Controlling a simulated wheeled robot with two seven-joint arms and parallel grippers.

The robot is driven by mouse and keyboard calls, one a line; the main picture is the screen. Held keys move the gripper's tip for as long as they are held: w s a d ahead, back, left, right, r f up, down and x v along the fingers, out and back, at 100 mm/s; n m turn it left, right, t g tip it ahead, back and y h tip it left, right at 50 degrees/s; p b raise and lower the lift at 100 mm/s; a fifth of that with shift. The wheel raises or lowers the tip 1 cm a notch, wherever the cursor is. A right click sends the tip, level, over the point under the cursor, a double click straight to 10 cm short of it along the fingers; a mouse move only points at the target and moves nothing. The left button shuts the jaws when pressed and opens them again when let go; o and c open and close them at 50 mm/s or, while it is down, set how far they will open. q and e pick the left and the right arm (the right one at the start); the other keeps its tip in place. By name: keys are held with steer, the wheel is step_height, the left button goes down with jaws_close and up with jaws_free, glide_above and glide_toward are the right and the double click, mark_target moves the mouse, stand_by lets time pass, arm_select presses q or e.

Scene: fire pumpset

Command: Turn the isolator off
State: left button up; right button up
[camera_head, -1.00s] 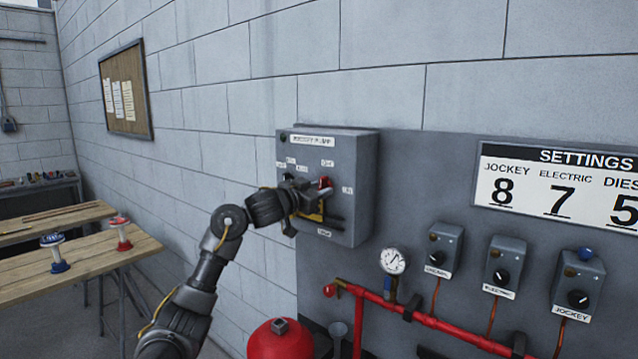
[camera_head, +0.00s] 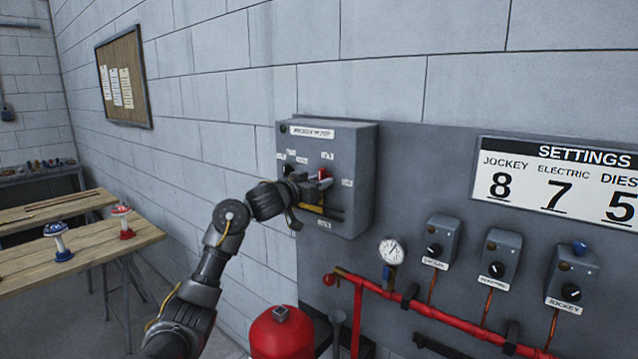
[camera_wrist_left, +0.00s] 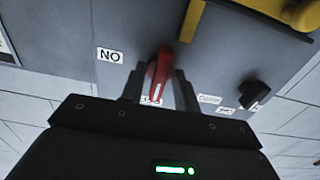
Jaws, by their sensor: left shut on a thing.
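The grey pump panel (camera_head: 356,205) is mounted on the wall, with a label along its top. The isolator is a red handle (camera_head: 324,173) on its front, partly hidden by my gripper in the head view. My left gripper (camera_head: 318,184) is at the panel front, shut on this handle. In the left wrist view the red handle (camera_wrist_left: 160,74) stands between the two fingers of my left gripper (camera_wrist_left: 158,88), slightly tilted. A label reading NO in this turned view (camera_wrist_left: 110,56) is left of the handle. Another label is partly covered at its tip. My right gripper is not in view.
A black knob (camera_wrist_left: 254,93) and a yellow part (camera_wrist_left: 192,20) are near the handle. Below the panel are a red pipe (camera_head: 450,325), a gauge (camera_head: 391,251) and a red tank (camera_head: 282,336). A wooden table (camera_head: 90,245) stands at left.

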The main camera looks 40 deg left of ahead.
arm_select(q)
steer(key=o, duration=0.6)
steer(key=s+b, duration=0.4)
steer(key=s, duration=0.7)
steer(key=shift+d, duration=0.1)
